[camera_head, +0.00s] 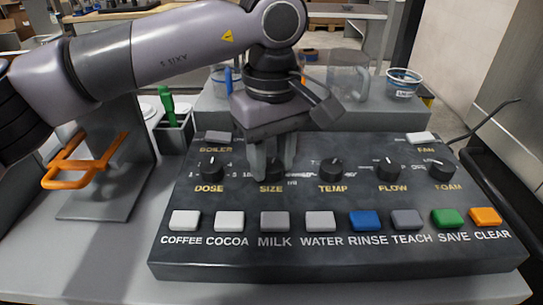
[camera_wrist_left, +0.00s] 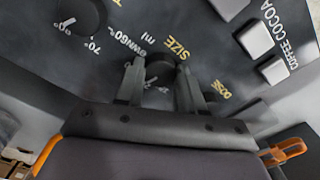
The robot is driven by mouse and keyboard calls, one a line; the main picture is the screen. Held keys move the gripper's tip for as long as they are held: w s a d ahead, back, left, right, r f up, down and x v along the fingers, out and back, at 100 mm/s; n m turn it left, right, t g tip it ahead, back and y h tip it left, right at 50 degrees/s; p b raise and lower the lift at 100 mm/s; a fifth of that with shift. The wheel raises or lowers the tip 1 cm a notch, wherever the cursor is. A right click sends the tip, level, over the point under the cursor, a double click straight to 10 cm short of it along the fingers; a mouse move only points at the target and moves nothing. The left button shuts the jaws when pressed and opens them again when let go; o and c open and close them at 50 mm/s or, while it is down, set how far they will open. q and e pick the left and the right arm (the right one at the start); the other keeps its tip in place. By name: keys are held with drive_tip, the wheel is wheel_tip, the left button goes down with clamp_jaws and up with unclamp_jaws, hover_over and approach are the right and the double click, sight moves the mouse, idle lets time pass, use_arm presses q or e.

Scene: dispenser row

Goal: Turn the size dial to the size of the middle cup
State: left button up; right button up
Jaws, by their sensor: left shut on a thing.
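The size dial (camera_head: 273,171) is a black knob above the gold SIZE label on the dark control panel (camera_head: 335,255). My left gripper (camera_head: 271,165) comes down from above and is shut on the dial. In the left wrist view, the dial (camera_wrist_left: 160,68) sits between the two fingers of the gripper (camera_wrist_left: 163,78). The dial's pointer and most of its scale are hidden. Behind the panel, a clear cup with blue (camera_head: 226,80), a large clear vessel (camera_head: 347,80) and a blue-patterned cup (camera_head: 403,83) stand on a grey ledge. My wrist hides part of that row. My right gripper is not in view.
The dose dial (camera_head: 211,169) and temp dial (camera_head: 332,169) flank the size dial. Several coloured buttons, including a blue RINSE button (camera_head: 365,220), line the panel's front. An orange-handled stand (camera_head: 98,172) and a green-handled tool (camera_head: 167,105) are at left.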

sight(271, 166)
use_arm(q)
drive_tip(key=n, duration=0.6)
drive_tip(key=shift+n+b, duration=0.3)
drive_tip(key=shift+b, duration=0.05)
drive_tip(key=n, duration=0.5)
drive_tip(key=shift+b, duration=0.3)
drive_tip(key=o, duration=1)
drive_tip(key=shift+o, duration=0.2)
drive_tip(key=shift+r, duration=0.1)
wheel_tip(271, 166, up, 7)
drive_tip(key=shift+r+p, duration=0.1)
drive_tip(key=shift+p, duration=0.2)
